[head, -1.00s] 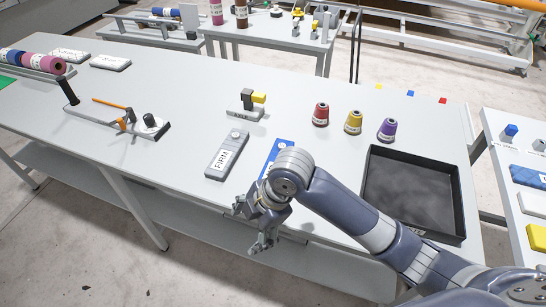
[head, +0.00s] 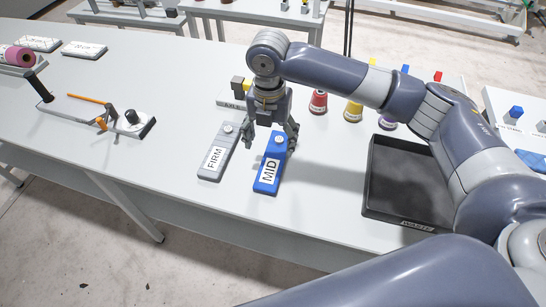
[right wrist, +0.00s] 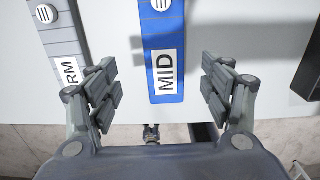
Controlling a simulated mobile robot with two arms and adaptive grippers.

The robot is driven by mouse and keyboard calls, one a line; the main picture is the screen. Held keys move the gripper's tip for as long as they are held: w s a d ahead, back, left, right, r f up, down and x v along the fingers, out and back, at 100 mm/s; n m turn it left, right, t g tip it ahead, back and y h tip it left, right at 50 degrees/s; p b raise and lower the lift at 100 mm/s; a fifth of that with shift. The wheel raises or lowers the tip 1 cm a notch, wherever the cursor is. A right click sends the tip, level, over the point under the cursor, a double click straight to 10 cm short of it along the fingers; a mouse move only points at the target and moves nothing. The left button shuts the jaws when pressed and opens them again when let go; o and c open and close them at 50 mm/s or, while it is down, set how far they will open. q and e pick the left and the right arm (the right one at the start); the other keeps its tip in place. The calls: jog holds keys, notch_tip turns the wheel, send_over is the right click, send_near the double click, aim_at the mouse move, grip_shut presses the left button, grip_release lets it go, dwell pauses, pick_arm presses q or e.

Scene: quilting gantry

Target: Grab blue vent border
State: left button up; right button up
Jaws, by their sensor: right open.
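The blue piece (head: 271,164), a long bar labelled MID with a round white knob at its far end, lies on the white table near its front edge. It also shows in the right wrist view (right wrist: 163,45), running lengthwise between the fingers. My right gripper (head: 271,140) is open and hangs over the far part of the blue bar. In the right wrist view its two fingers (right wrist: 160,92) stand apart on either side of the bar, with nothing held. I cannot tell its exact height above the bar. My left gripper is not in view.
A grey bar (head: 217,153) labelled FIRM lies just left of the blue one. A black waste tray (head: 405,217) stands to the right. Thread cones, including a red one (head: 318,102), stand behind. A grey tool fixture (head: 100,118) sits at left.

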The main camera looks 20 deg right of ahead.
aim_at(274, 158)
jog(key=shift+f, duration=0.9)
jog(key=f, duration=0.2)
jog(key=d+f+p, duration=0.1)
jog(key=f, duration=0.2)
jog(key=shift+w+d, duration=0.1)
jog(key=shift+w, duration=0.1)
jog(key=shift+f, duration=0.25)
jog(key=c, duration=1.2)
